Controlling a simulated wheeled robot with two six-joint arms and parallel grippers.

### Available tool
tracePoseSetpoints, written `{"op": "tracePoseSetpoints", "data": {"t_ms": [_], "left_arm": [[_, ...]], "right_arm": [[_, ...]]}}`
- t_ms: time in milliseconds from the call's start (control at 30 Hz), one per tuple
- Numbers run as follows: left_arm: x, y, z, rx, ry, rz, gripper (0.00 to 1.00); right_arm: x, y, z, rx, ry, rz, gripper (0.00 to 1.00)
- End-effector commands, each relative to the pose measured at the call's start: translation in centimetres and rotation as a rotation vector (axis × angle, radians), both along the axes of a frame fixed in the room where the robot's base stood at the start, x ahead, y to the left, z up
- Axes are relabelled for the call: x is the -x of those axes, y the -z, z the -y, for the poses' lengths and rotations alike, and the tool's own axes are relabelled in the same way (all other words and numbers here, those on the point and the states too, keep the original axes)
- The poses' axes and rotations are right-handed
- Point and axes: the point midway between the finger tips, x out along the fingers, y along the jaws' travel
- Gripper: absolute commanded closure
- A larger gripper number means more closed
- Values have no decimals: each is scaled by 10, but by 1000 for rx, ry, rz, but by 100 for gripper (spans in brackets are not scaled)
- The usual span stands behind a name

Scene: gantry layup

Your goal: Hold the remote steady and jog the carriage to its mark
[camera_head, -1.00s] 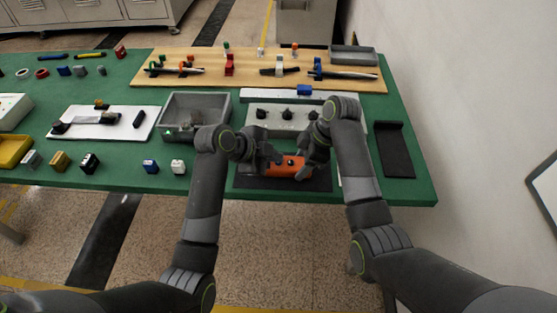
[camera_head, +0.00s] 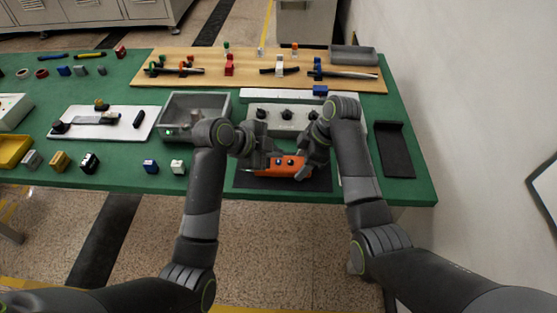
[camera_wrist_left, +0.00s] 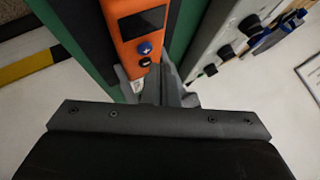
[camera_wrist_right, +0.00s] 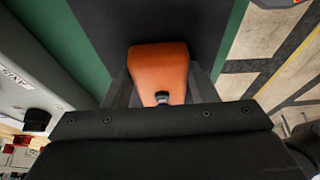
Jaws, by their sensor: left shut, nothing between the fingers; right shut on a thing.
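The orange remote (camera_head: 283,170) is above the black mat at the table's front edge. In the left wrist view its dark screen, blue button and black button (camera_wrist_left: 145,62) show. My right gripper (camera_wrist_right: 160,88) is shut on the remote's end. My left gripper (camera_wrist_left: 168,75) is shut and empty, its fingertips close beside the buttons; I cannot tell whether they touch one. A blue block (camera_head: 320,90), which looks like the carriage, sits on the white rail (camera_head: 270,96) behind the knob panel, towards the rail's right end. I cannot make out the mark.
The white panel with black knobs (camera_head: 286,114) stands just behind my grippers. A grey bin (camera_head: 228,100) is to the left and a black tray (camera_head: 394,150) to the right. A wooden board (camera_head: 200,84) with clamps and tools spans the back. Small blocks line the front left.

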Motion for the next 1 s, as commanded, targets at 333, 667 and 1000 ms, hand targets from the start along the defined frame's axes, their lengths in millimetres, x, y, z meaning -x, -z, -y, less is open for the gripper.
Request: {"op": "tracePoseSetpoints", "data": {"t_ms": [333,667,1000], "left_arm": [[-1,-34,0,0,1,4,100],[0,-49,0,0,0,1,100],[0,-49,0,0,-1,1,100]], "right_arm": [[0,-1,0,-1,-1,1,78],[0,-1,0,-1,-1,1,78],[0,-1,0,-1,-1,1,78]]}}
